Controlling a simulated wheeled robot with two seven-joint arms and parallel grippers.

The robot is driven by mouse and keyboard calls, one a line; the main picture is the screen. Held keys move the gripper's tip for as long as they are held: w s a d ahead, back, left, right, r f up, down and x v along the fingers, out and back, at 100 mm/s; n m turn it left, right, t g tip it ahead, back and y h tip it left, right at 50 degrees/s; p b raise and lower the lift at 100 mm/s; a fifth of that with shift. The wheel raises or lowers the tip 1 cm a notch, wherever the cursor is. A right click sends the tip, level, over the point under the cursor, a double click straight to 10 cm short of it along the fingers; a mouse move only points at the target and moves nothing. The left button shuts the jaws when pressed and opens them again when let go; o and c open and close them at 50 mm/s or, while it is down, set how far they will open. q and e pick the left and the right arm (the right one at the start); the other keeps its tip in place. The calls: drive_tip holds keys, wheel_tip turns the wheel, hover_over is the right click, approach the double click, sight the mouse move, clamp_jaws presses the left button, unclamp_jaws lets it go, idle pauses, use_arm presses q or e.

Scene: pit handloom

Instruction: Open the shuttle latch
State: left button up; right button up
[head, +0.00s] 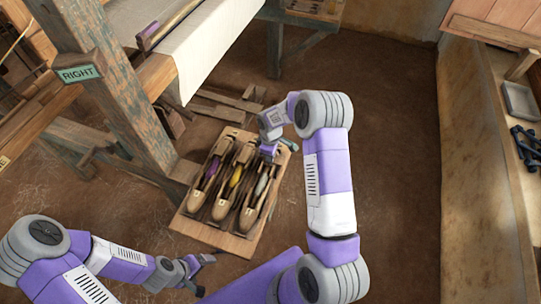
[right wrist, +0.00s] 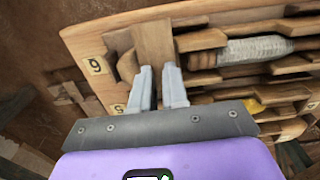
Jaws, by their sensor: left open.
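A tilted wooden rack (head: 212,233) holds three boat-shaped wooden shuttles. The left shuttle (head: 205,185) carries purple thread, the middle shuttle (head: 224,207) yellow, the right shuttle (head: 247,218) pale grey. I cannot make out a latch for certain. My right gripper (head: 268,152) is at the rack's upper right, by the grey-thread shuttle's far end. In the right wrist view its two fingers (right wrist: 158,72) stand slightly apart before an upright wooden tab (right wrist: 153,42); whether they grip it is unclear. My left gripper (head: 208,262) is open and empty, in front of the rack.
The loom frame, with a post marked RIGHT (head: 79,73), stands left of the rack. White cloth (head: 205,50) hangs above it. A shelf with a tray (head: 521,100) and dark tools (head: 526,145) runs along the right wall. The floor right of my right arm is clear.

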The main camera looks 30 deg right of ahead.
drive_tip(key=o, duration=0.3)
wheel_tip(320, 180, up, 8)
drive_tip(key=p, duration=0.5)
drive_tip(key=shift+s, duration=0.1)
idle(0.6)
